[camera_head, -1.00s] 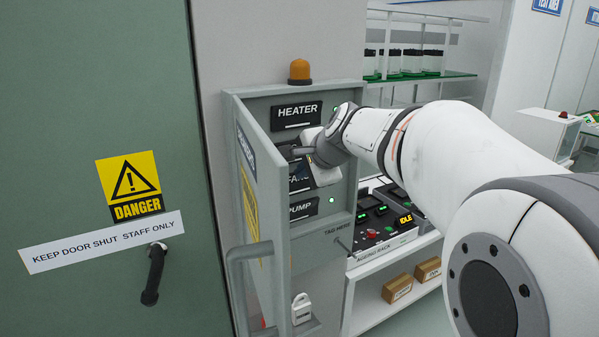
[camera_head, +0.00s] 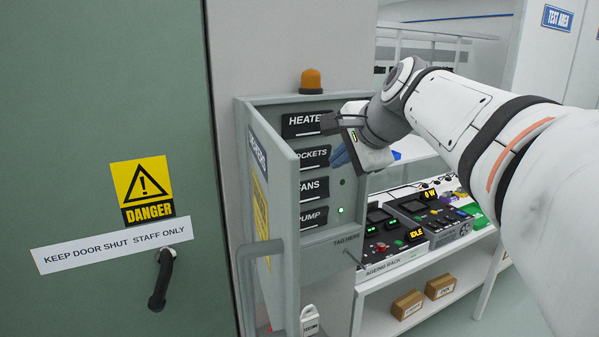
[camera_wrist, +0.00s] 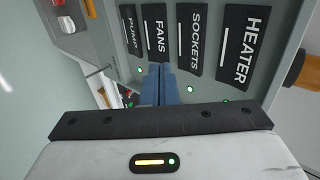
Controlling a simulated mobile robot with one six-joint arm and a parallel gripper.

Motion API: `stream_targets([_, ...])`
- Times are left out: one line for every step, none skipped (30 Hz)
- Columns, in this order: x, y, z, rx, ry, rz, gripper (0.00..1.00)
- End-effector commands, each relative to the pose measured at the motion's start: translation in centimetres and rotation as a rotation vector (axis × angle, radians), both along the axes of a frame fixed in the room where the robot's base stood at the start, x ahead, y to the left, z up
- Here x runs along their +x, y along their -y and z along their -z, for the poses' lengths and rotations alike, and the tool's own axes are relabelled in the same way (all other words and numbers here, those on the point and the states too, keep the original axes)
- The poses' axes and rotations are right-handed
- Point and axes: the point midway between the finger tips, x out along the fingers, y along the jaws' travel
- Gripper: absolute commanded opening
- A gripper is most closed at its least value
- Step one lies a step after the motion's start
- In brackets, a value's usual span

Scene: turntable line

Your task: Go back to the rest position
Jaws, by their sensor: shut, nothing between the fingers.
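My gripper (camera_head: 341,155) is in front of the open grey switch cabinet (camera_head: 338,243), at its right side beside the sockets and heater switches. In the wrist view its two blue fingers (camera_wrist: 159,72) are together with nothing between them, pointing toward the panel. The heater switch (camera_head: 304,124) is partly covered by my gripper in the head view. The sockets switch (camera_head: 312,158), fans switch (camera_head: 313,188) and pump switch (camera_head: 313,217) show below it. Whether the fingers touch the panel I cannot tell.
The cabinet door (camera_head: 273,215) stands open on the left. An orange beacon (camera_head: 311,80) sits on top. The ageing rack (camera_head: 395,262) with instruments stands right, under my arm. A green door (camera_head: 100,80) fills the left.

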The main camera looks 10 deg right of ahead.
Motion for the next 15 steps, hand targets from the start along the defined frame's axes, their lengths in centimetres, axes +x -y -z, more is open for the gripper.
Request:
stream_targets([-0.2,0.1,-0.2,0.000,-0.001,0.000,0.00])
stream_targets([-0.2,0.1,-0.3,0.000,-0.001,0.000,0.00])
stream_targets([-0.3,0.1,-0.4,0.000,-0.001,0.000,0.00])
stream_targets([-0.3,0.1,-0.4,0.000,-0.001,0.000,0.00])
stream_targets([-0.3,0.1,-0.4,0.000,-0.001,-0.001,0.00])
stream_targets([-0.3,0.1,-0.4,0.000,-0.001,-0.001,0.00])
stream_targets([-0.3,0.1,-0.4,0.000,-0.001,-0.001,0.00])
stream_targets([-0.3,0.1,-0.4,0.000,-0.001,-0.001,0.00])
stream_targets([-0.3,0.1,-0.4,0.000,-0.001,-0.001,0.00])
stream_targets([-0.3,0.1,-0.4,0.000,-0.001,-0.001,0.00])
stream_targets([-0.3,0.1,-0.4,0.000,-0.001,-0.001,0.00])
stream_targets([-0.3,0.0,-0.4,-0.001,-0.002,-0.001,0.00])
stream_targets([-0.4,0.0,-0.3,-0.005,-0.002,-0.005,0.00])
stream_targets([-0.6,0.0,0.0,-0.015,-0.007,-0.013,0.00])
stream_targets([-0.9,-0.2,0.7,-0.036,-0.013,-0.028,0.00])
